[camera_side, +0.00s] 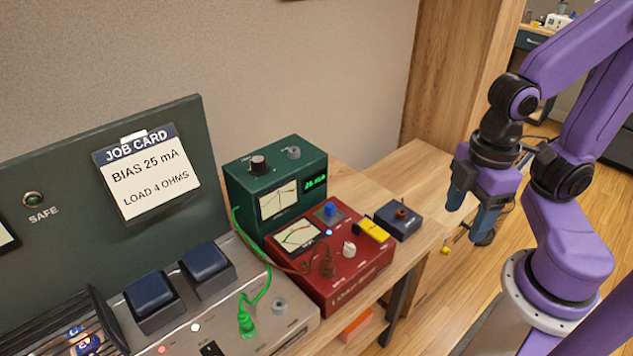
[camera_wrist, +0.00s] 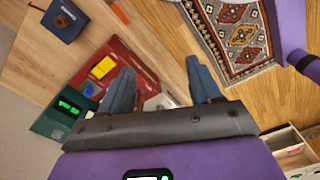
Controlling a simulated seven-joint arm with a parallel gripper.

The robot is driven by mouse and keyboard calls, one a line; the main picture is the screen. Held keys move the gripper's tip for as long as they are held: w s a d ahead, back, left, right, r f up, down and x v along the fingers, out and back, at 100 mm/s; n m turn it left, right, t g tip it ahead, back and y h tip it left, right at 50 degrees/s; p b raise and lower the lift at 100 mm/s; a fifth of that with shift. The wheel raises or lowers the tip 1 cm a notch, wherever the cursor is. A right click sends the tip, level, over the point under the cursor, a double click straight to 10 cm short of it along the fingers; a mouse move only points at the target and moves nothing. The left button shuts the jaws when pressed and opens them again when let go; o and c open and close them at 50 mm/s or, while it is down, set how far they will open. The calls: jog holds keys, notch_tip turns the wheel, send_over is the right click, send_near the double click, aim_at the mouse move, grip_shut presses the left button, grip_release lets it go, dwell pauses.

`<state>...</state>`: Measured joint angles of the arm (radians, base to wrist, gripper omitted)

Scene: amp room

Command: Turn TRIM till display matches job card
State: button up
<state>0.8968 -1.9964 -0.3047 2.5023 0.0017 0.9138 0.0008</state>
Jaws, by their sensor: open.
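The job card (camera_side: 148,178) is clipped to the dark upright panel and reads BIAS 25 mA, LOAD 4 OHMS. A green meter box (camera_side: 262,185) has a needle dial, a dark knob (camera_side: 258,165) on top and a green lit display (camera_side: 315,184); its digits are too small to read surely. The display also shows in the wrist view (camera_wrist: 69,107). I cannot read which control is labelled TRIM. My gripper (camera_side: 472,210) is open and empty, in the air to the right of the boxes, touching nothing. Its two fingers also show in the wrist view (camera_wrist: 162,88).
A red box (camera_side: 345,275) with a dial, blue and white knobs and a yellow part stands before the green box. A small dark blue box (camera_side: 399,220) sits to its right. A green cable (camera_side: 262,290) and a brown lead cross the front. Bare wood lies at the bench's right end.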

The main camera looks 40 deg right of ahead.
jog(key=w+a+r+m, duration=0.55)
jog(key=w+a, duration=0.35)
jog(key=w, duration=0.4)
notch_tip(320, 180, up, 5)
jog(key=m, duration=1.2)
send_over(258, 159)
notch_tip(258, 159, down, 17)
jog(key=shift+f, duration=0.15)
jog(key=c, duration=1)
jog(key=shift+n, duration=0.35)
